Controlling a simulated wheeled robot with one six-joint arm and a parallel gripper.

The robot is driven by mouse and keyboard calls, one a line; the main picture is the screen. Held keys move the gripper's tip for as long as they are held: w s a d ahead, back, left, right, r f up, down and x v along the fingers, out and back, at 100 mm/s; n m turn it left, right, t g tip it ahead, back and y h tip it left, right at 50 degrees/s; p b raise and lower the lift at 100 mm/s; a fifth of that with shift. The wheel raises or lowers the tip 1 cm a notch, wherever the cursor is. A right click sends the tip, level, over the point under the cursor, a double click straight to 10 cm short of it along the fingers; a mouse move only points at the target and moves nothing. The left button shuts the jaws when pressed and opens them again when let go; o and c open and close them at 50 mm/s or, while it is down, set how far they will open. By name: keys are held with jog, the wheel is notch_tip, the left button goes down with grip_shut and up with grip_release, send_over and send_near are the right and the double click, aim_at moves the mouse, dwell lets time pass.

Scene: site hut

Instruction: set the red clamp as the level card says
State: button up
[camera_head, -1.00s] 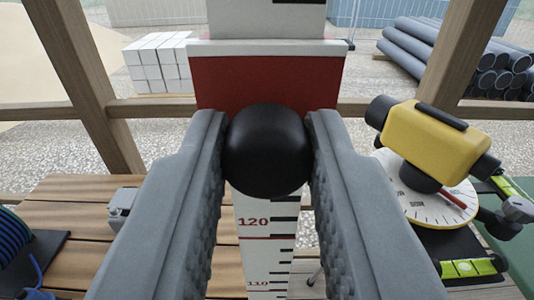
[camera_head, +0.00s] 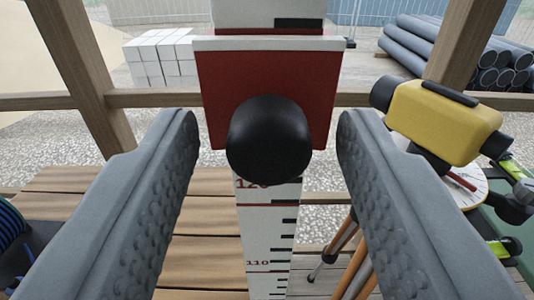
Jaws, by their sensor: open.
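The red clamp (camera_head: 226,85) sits on the white graduated staff (camera_head: 262,240) in the head camera view, with a white top edge. Its round black knob (camera_head: 269,138) faces me. The 120 mark shows just under the knob, partly covered by it, and 110 reads lower down. My gripper (camera_head: 267,140) is open, with one finger on each side of the knob and a clear gap on both sides. No level card can be made out in this view.
A yellow levelling instrument (camera_head: 440,118) with a dial stands close on the right, near my right finger. A wooden slatted bench (camera_head: 195,250) lies below. A blue coil (camera_head: 12,235) is at the left edge. Tripod legs (camera_head: 345,250), pipes (camera_head: 415,45) and white blocks (camera_head: 160,60) lie beyond.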

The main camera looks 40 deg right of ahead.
jog(key=v, duration=1.7)
jog(key=s+d+f+n+g+y, duration=0.2)
jog(key=s+d+f+n+y, duration=0.35)
jog(key=s+d+f, duration=0.45)
jog(key=s+f+n+t+y, duration=0.1)
jog(key=s+f+t+y, duration=0.3)
jog(key=s, duration=0.9)
jog(key=shift+d+f+n+t+y, duration=0.35)
jog(key=shift+f+t+y, duration=0.05)
jog(key=shift+f+y, duration=0.2)
jog(key=shift+w, duration=0.1)
dwell(1.7)
